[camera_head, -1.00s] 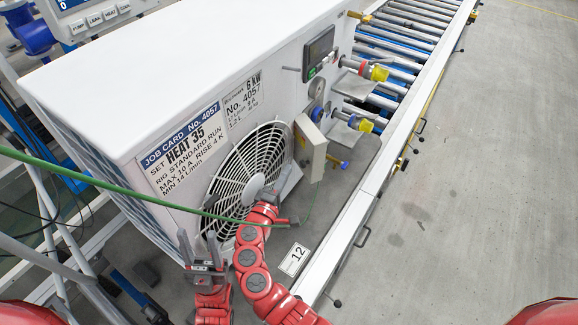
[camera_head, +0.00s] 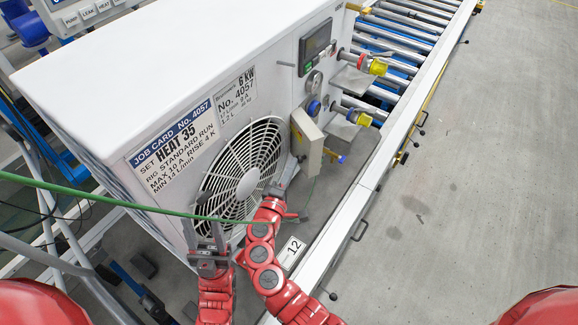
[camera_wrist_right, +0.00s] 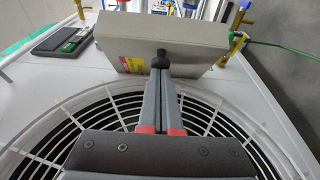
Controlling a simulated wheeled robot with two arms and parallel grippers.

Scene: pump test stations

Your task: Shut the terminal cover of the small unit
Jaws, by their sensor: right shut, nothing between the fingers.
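The small unit (camera_head: 105,100) is a white box with a job card and a round fan grille (camera_head: 222,190). Its beige terminal cover (camera_head: 308,142) stands out from the front, right of the fan. In the right wrist view the cover (camera_wrist_right: 190,56) has a dark knob on its near edge and a yellow-red label. My right gripper (camera_head: 292,166) is in front of the grille, below the cover. Its fingers (camera_wrist_right: 161,72) are together and empty, tips at the knob; I cannot tell whether they touch. My left gripper (camera_head: 204,236) is open and empty at the unit's lower front corner.
A green cable (camera_head: 110,202) crosses in front of the unit near my right wrist. Yellow-capped pipe fittings (camera_head: 366,119) stick out right of the cover. A roller conveyor (camera_head: 400,45) lies behind, and a white rail (camera_head: 345,215) runs along the right. Floor beyond is clear.

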